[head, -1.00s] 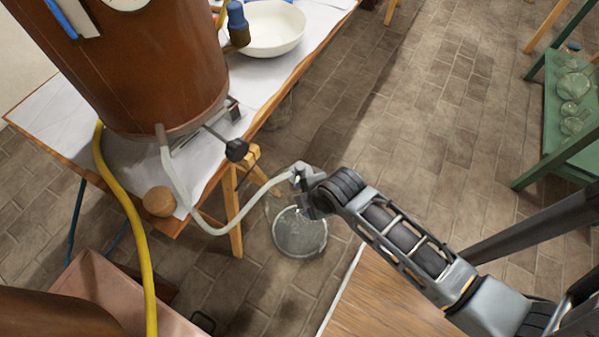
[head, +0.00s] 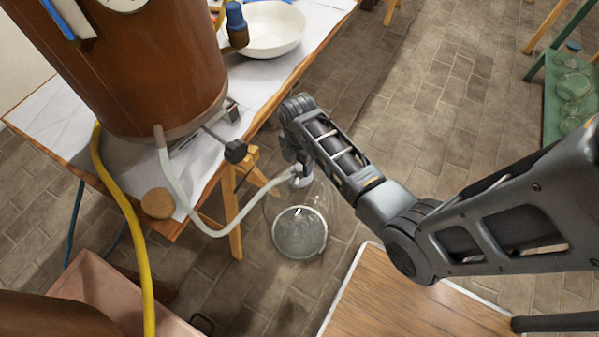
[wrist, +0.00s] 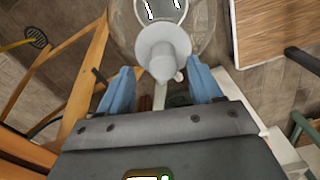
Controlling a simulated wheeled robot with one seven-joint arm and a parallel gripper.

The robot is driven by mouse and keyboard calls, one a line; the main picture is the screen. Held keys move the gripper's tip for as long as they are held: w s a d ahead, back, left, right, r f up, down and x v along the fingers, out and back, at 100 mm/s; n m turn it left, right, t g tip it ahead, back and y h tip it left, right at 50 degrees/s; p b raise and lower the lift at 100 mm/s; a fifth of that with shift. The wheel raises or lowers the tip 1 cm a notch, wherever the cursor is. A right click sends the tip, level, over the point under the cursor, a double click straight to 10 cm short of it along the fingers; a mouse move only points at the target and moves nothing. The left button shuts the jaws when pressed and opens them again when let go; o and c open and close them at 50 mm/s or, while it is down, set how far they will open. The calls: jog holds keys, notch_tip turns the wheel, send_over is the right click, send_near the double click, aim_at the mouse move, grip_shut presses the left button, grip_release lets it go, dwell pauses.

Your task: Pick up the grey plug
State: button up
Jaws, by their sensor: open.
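The grey plug (wrist: 163,50) is pale and tapered, and sits at the top of a clear glass vessel (wrist: 205,32). In the head view the plug (head: 302,177) shows small beneath my gripper, at the end of a pale hose (head: 215,231). My gripper (wrist: 160,84) is open, with its blue fingers apart on either side of the plug's narrow end in the wrist view. I cannot tell whether they touch it. In the head view my gripper (head: 299,165) is mostly hidden by my own wrist.
A copper vessel (head: 165,70) and a white bowl (head: 272,30) stand on a paper-covered table (head: 40,110). A yellow hose (head: 127,210) hangs at left. A wooden top (head: 400,300) lies front right. A green shelf (head: 555,100) is at right. Tiled floor is open between.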

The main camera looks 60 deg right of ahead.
aim_at(299, 167)
jog(key=f, duration=0.4)
jog(key=shift+s, duration=0.25)
jog(key=shift+c, duration=0.2)
jog(key=c, duration=1.1)
jog(key=shift+r, duration=0.1)
jog(key=shift+r, duration=0.55)
notch_tip(299, 167, up, 3)
jog(key=shift+r, duration=0.1)
jog(key=s+d+r, duration=0.4)
jog(key=s+r, duration=0.2)
jog(key=s, duration=0.5)
jog(key=shift+r, duration=0.25)
